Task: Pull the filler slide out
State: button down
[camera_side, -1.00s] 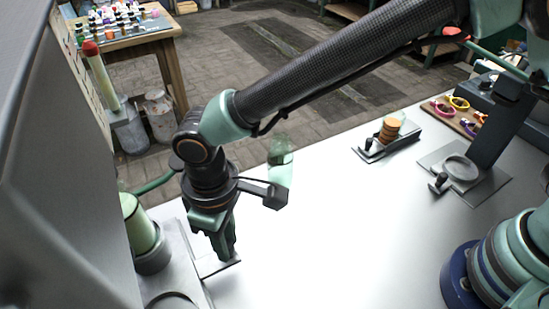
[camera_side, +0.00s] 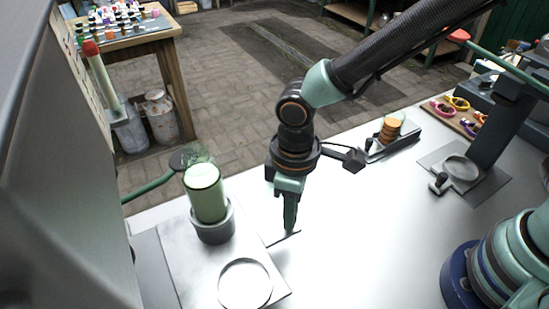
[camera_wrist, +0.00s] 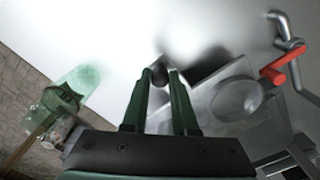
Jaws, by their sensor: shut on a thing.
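The filler slide (camera_side: 180,262) is a flat pale metal plate reaching out from the grey machine housing at the left in the side view. A green jar (camera_side: 206,190) stands upright in a dark cup (camera_side: 214,228) on it, and a round ring or recess (camera_side: 246,284) is near its front. My gripper (camera_side: 288,230) points down at the slide's right edge, by a thin dark bar. In the wrist view my gripper (camera_wrist: 162,75) is shut on a dark knob (camera_wrist: 159,75) at the slide's edge. The slide's round recess (camera_wrist: 237,100) shows right of the fingers.
A clear green vessel (camera_wrist: 75,90) is left of the fingers in the wrist view. A red-handled crank (camera_wrist: 285,66) is at the right. In the side view, a stack of orange discs (camera_side: 390,130) stands farther back. The white table is clear right of my gripper.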

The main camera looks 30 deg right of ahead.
jog(key=shift+w+d, duration=0.1)
jog(key=shift+d, duration=0.65)
jog(key=c, duration=0.7)
grip_release()
jog(key=shift+r, duration=0.15)
notch_tip(320, 180, up, 12)
jog(key=shift+f, duration=0.1)
jog(key=shift+d, duration=0.1)
